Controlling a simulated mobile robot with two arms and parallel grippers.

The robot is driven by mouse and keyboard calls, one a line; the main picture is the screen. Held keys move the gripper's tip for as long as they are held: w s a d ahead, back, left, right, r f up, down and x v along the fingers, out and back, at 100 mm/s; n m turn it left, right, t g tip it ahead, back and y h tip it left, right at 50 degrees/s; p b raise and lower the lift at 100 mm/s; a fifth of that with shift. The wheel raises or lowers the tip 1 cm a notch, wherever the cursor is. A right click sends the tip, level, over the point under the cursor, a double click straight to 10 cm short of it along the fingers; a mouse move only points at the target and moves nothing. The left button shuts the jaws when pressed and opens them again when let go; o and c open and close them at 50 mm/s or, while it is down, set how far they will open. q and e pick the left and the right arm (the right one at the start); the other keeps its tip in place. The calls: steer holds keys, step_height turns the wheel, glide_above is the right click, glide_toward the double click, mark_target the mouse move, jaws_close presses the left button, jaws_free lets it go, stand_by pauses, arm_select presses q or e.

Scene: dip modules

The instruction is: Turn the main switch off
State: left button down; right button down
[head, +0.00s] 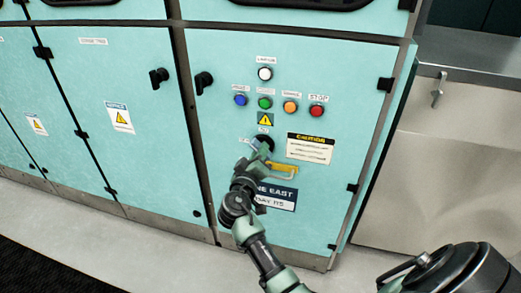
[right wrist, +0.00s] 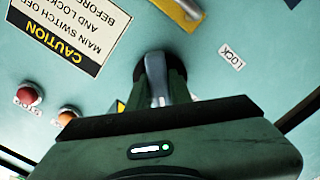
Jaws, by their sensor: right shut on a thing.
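The main switch (head: 264,141) is a dark round rotary switch on the turquoise cabinet door, below a yellow warning triangle. In the right wrist view its grey handle (right wrist: 156,75) stands between my fingers. My right gripper (head: 259,154) is at the switch, shut on the handle, and hides much of it in the head view. The handle's exact angle is hard to tell. My left gripper is not in view.
Above are blue, green, orange and red (head: 316,111) buttons and a white lamp (head: 265,74). A black door handle (head: 203,82) is at upper left.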

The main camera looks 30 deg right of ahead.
steer(key=n+p, duration=0.3)
steer(key=n, duration=0.4)
steer(key=shift+r, duration=0.2)
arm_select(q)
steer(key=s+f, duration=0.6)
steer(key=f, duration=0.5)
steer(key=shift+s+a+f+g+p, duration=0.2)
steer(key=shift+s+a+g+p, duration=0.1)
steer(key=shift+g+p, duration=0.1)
arm_select(e)
steer(key=shift+f+n, duration=0.1)
steer(key=shift+n, duration=0.8)
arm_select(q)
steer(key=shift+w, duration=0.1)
arm_select(e)
steer(key=c, duration=1.3)
jaws_free()
steer(key=shift+a, duration=0.1)
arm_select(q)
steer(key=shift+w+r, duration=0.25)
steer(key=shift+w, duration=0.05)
arm_select(e)
steer(key=v, duration=0.7)
steer(key=shift+s+a, duration=0.15)
steer(key=shift+s, duration=0.1)
